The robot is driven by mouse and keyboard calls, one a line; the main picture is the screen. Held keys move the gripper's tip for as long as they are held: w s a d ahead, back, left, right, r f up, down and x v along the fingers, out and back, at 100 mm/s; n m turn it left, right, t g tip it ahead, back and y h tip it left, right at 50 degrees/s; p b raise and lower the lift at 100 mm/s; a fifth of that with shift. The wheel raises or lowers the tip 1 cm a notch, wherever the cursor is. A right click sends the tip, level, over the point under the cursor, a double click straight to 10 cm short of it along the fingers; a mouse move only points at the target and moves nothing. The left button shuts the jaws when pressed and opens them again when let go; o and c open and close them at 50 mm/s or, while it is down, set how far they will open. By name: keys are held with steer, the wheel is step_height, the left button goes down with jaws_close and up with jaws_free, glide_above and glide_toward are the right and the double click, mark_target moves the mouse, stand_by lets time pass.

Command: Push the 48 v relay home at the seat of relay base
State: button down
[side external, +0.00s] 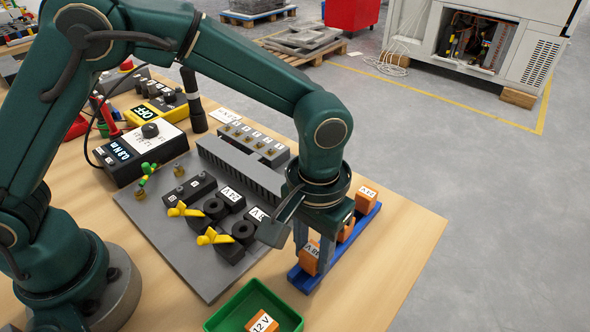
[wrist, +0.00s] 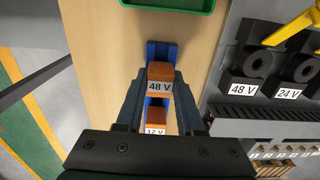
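The orange 48 V relay (side external: 310,258) stands in the near end of a blue rack (side external: 300,280); its label faces the camera in the wrist view (wrist: 160,80). My gripper (side external: 312,250) is lowered over it, with one finger on each side; the fingers also show in the wrist view (wrist: 160,90). They are very close to the relay's sides, and I cannot tell whether they press on it. Black units with round tops and yellow levers stand on a grey panel; one is labelled 48 V (wrist: 245,82), another 24 V (wrist: 290,85). Which is the relay base is not marked.
Another orange relay (side external: 346,230) and a 24 V one (side external: 367,200) stand farther along the rack. A green tray (side external: 235,303) holds a 12 V relay (side external: 262,322). The grey panel (side external: 160,226) lies left of the rack. Bare table lies to the rack's right.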

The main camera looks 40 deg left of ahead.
mark_target(310, 245)
steer(key=shift+r, duration=0.45)
steer(key=r, duration=0.2)
steer(key=a+r, duration=0.1)
steer(key=shift+w+r, duration=0.15)
steer(key=shift+r, duration=0.25)
steer(key=w+a+r, duration=0.2)
steer(key=a+r, duration=0.4)
steer(key=a, duration=0.4)
steer(key=s, duration=0.5)
steer(key=shift+s+a+f, duration=0.2)
steer(key=shift+a, duration=0.15)
steer(key=shift+f, duration=0.1)
steer(key=shift+f, duration=2.8)
steer(key=shift+f, duration=1.1)
